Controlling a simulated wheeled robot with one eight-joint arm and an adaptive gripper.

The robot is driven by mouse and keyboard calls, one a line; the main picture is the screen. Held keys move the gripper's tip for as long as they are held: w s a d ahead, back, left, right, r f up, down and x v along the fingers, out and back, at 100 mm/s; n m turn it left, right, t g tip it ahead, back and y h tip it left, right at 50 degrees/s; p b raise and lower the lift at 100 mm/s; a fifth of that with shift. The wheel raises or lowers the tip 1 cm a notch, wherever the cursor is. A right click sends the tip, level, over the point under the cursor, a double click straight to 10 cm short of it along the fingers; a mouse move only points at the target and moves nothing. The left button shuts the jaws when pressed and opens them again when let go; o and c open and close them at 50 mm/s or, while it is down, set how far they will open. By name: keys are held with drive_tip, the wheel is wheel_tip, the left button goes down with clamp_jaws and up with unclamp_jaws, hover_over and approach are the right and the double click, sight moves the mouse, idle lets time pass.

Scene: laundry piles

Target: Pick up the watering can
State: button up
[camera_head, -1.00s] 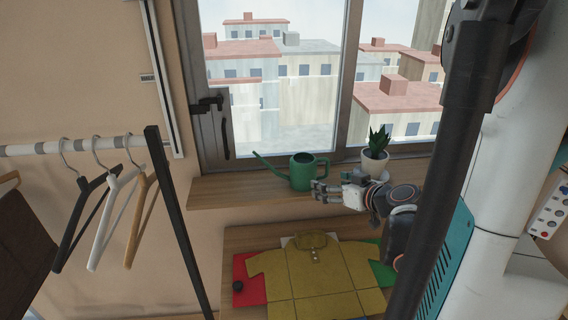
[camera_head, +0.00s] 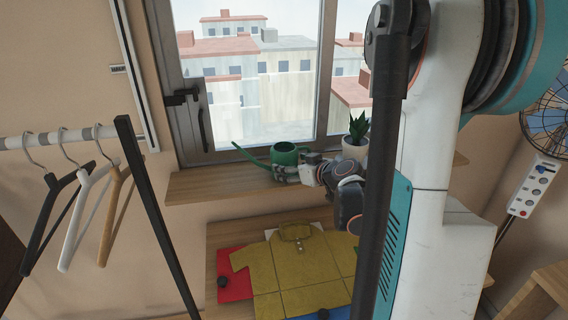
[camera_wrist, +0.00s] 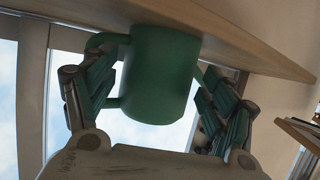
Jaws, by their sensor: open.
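The green watering can (camera_head: 284,152) stands on the wooden window sill, its long spout pointing left. My gripper (camera_head: 280,174) is at the can, reaching in from the right in the head view, and covers part of its lower body. In the wrist view the can's body (camera_wrist: 160,75) lies between the two open fingers of my gripper (camera_wrist: 158,98), with its handle by the left finger. The view appears upside down, with the sill at the top. I cannot tell whether either finger touches the can.
The window sill (camera_head: 205,186) also holds a potted plant (camera_head: 357,130), right of the can and close to my arm. Below is a surface with a folded yellow shirt (camera_head: 290,268). A clothes rack with hangers (camera_head: 75,205) stands left; a fan (camera_head: 548,105) is at right.

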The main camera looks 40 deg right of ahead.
drive_tip(key=b+x, duration=0.1)
drive_tip(key=x, duration=0.2)
drive_tip(key=shift+w, duration=0.25)
drive_tip(key=c, duration=1)
